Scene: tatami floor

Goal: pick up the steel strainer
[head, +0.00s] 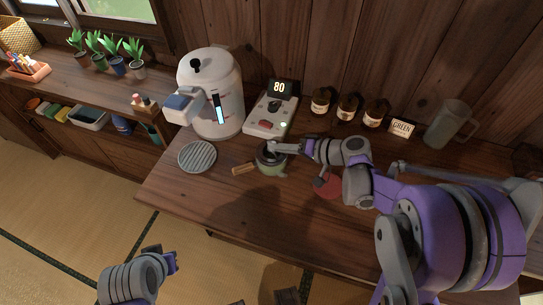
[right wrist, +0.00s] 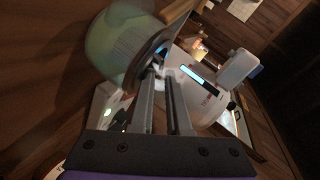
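A small green teapot (head: 272,169) with a wooden side handle (head: 243,169) stands on the table, and its green body (right wrist: 118,45) also shows in the right wrist view. A dark grey metal rim (right wrist: 148,58) at the pot's mouth looks like the steel strainer, seated in the opening; it is partly hidden by my fingers. My right gripper (head: 272,149) is at the pot's mouth. In the right wrist view its two fingers (right wrist: 161,73) are close together with a narrow gap at the rim; a firm hold is unclear. My left gripper (head: 170,262) is low, off the table, its fingers unclear.
A white water dispenser (head: 222,95) and a scale-like device reading 80 (head: 268,115) stand behind the pot. A ribbed round tray (head: 197,156) lies left. A red disc (head: 328,186) lies right, partly under my arm. Jars (head: 347,107) and a glass pitcher (head: 449,124) line the back.

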